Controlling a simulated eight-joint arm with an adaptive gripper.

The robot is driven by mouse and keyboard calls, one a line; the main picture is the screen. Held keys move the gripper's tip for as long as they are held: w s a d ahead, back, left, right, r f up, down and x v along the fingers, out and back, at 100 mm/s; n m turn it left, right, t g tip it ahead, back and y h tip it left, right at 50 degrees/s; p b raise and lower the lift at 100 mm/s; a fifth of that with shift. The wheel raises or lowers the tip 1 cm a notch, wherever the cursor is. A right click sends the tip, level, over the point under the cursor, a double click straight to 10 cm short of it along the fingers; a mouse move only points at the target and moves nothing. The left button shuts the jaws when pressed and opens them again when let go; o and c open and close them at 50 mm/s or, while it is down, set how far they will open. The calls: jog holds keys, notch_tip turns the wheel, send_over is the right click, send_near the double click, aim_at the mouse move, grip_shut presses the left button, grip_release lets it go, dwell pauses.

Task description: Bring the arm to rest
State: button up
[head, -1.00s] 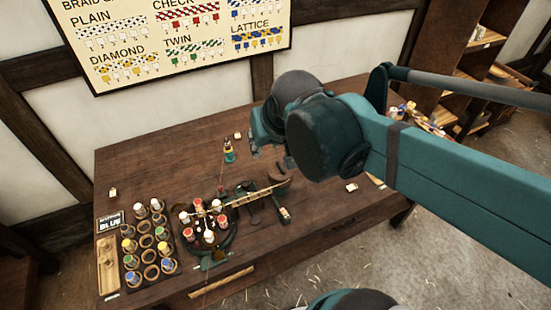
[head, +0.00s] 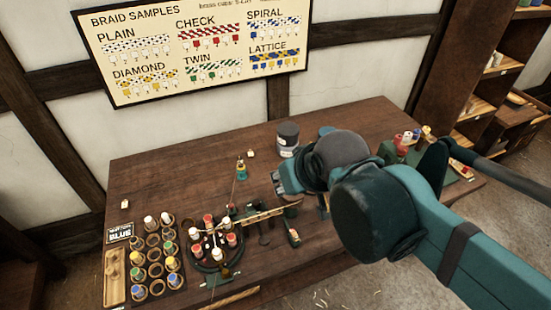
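My arm reaches in from the right over the wooden table (head: 150,185). Its dark rounded wrist and elbow housings fill the right middle of the head view. My gripper (head: 281,183) shows only in part, at the left end of the arm, above the table and right of the braiding stand. The arm's housings cover most of it, and its fingertips cannot be made out. I cannot tell whether it holds anything.
A round braiding stand (head: 207,257) with red and white bobbins stands at the table's front. Left of it is a bobbin rack (head: 148,268). A grey canister (head: 288,139) stands behind my arm. More bobbins (head: 408,139) sit at the right. A braid sample board (head: 190,55) hangs above.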

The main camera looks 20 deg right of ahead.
jog(key=shift+f+b, duration=1.95)
